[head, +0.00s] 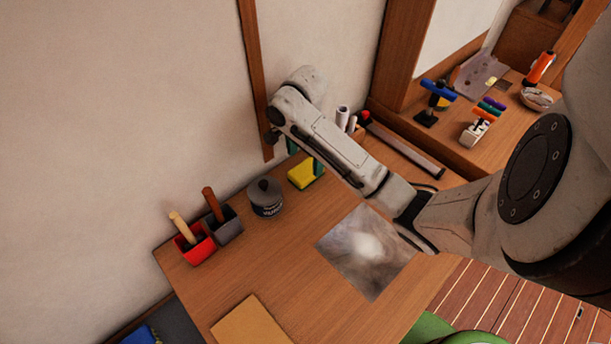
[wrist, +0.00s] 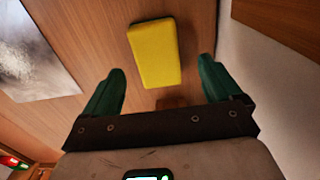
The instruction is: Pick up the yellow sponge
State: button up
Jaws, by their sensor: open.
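The yellow sponge (head: 301,175) lies on the wooden desk near the wall in the head view. It is a rectangular block with a darker green side. In the wrist view the sponge (wrist: 155,53) lies just beyond the fingertips, roughly centred between them. My gripper (wrist: 160,80) has two green fingers spread apart, with nothing between them. In the head view my gripper (head: 304,158) is right at the sponge, and my arm hides part of it. I cannot tell the exact height of the fingers above the desk.
A dark lidded jar (head: 266,197) stands left of the sponge, with a grey holder (head: 223,225) and a red holder (head: 194,243) further left. White rolls (head: 343,118) stand behind my arm. A grey picture sheet (head: 366,252) lies on the desk (head: 285,270), which has bare wood around it.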

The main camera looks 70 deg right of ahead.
aim_at(306, 169)
jog(key=f+b, duration=0.2)
jog(key=f, duration=0.1)
jog(key=shift+s+f+b, duration=0.2)
jog(key=shift+f+b, duration=0.05)
jog(key=shift+b, duration=0.1)
jog(key=shift+f, duration=0.7)
jog(key=shift+c, duration=0.3)
jog(key=c, duration=1)
jog(key=shift+o, duration=0.2)
jog(key=shift+r, duration=0.1)
